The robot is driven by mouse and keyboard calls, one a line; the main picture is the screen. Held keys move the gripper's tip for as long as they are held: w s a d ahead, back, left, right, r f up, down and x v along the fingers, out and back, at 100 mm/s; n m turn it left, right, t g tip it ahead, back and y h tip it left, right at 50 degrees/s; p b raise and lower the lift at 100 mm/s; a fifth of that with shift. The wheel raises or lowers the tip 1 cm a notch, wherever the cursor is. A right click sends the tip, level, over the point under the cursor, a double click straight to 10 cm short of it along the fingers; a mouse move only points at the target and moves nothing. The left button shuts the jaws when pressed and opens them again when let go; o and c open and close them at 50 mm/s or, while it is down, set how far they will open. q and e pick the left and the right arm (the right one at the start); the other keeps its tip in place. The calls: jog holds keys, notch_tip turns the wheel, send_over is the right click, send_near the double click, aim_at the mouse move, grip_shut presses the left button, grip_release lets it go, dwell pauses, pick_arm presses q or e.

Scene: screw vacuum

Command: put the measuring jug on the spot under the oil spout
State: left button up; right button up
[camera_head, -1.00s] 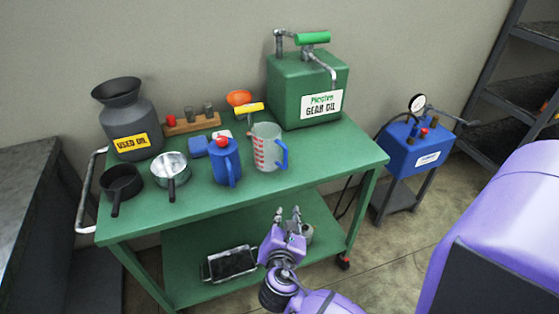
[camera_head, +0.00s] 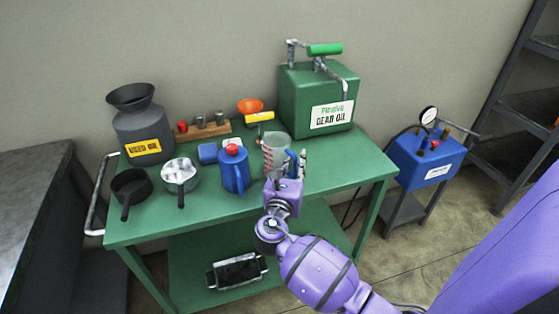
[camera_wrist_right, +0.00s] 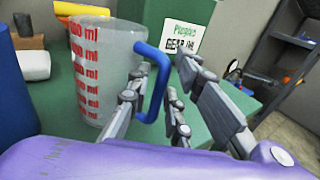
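The measuring jug (camera_head: 271,150), clear with red markings and a blue handle, stands upright on the green cart near its front edge. It fills the left of the right wrist view (camera_wrist_right: 95,75). My right gripper (camera_head: 296,158) is at the jug's handle side. In the right wrist view its fingers are apart, with the blue handle (camera_wrist_right: 157,85) between them; I cannot tell if either touches it. The oil spout (camera_head: 345,88) is the grey pipe on the green gear oil tank (camera_head: 305,95), behind and right of the jug. The spot under it cannot be made out. My left gripper is not in view.
A blue can (camera_head: 234,172) with a red cap stands just left of the jug. A yellow-handled tool (camera_head: 259,117) and an orange funnel (camera_head: 250,106) are behind it. Pans and the used oil can (camera_head: 143,130) are at left. The cart's right end is mostly clear.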

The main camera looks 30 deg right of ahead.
grip_shut()
dwell(0.4)
